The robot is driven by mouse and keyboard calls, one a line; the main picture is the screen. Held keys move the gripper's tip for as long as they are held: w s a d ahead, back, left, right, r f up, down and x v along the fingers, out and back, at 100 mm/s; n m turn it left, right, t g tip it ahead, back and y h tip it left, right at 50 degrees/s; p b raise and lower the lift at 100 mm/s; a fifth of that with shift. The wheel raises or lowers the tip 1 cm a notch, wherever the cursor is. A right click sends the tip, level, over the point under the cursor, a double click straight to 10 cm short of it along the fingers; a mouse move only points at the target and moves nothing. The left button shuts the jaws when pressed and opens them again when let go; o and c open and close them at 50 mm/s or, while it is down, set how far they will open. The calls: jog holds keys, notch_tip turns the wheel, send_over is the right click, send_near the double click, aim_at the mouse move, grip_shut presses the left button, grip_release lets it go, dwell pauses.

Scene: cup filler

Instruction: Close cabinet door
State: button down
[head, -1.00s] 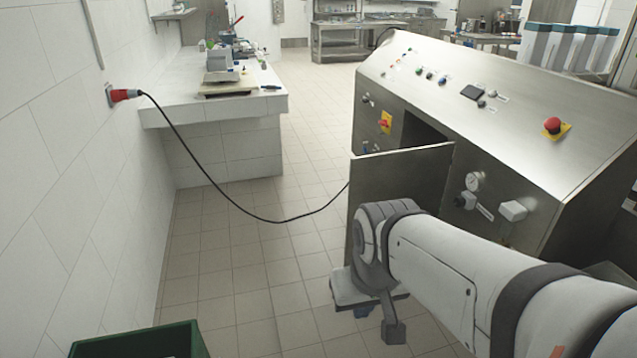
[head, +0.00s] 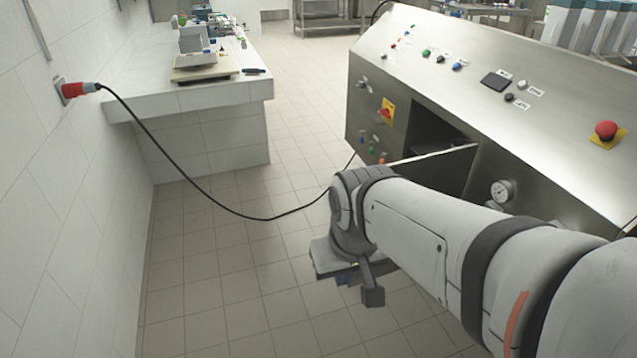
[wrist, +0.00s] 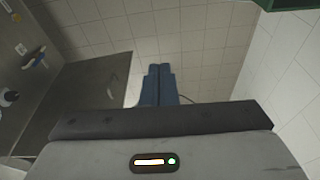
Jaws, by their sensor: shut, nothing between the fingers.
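The cabinet door (head: 440,168) is a grey metal panel standing open from the front of the steel machine. The dark cabinet opening (head: 430,132) shows behind it. My arm hides the door's lower part in the head view. In the wrist view the door (wrist: 80,95) is a broad dark panel on the left, with a small curved handle-like piece (wrist: 111,89). My gripper (wrist: 160,68) has blue fingers, shut and empty, just right of the door's edge. I cannot tell whether they touch it. In the head view the fingers are mostly hidden below my wrist.
The steel machine (head: 540,110) fills the right, with buttons, a gauge (head: 502,191) and a red emergency stop (head: 606,130). A black cable (head: 190,185) hangs from a red wall plug (head: 78,90) across the aisle. A tiled counter (head: 200,110) stands left. Floor between is clear.

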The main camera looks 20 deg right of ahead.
jog(key=w+d+f+m+t+h+b, duration=0.4)
jog(key=w+d+f+m+t+b, duration=0.5)
jog(key=w+d+f+b, duration=0.8)
jog(key=s+f+m+t+y+b, duration=0.55)
jog(key=f+m+b, duration=0.25)
jog(key=b, duration=1.1)
jog(key=w+p, duration=0.6)
jog(key=w, duration=0.8)
jog(key=shift+w+a+t, duration=0.25)
jog(key=shift+a+t, duration=0.2)
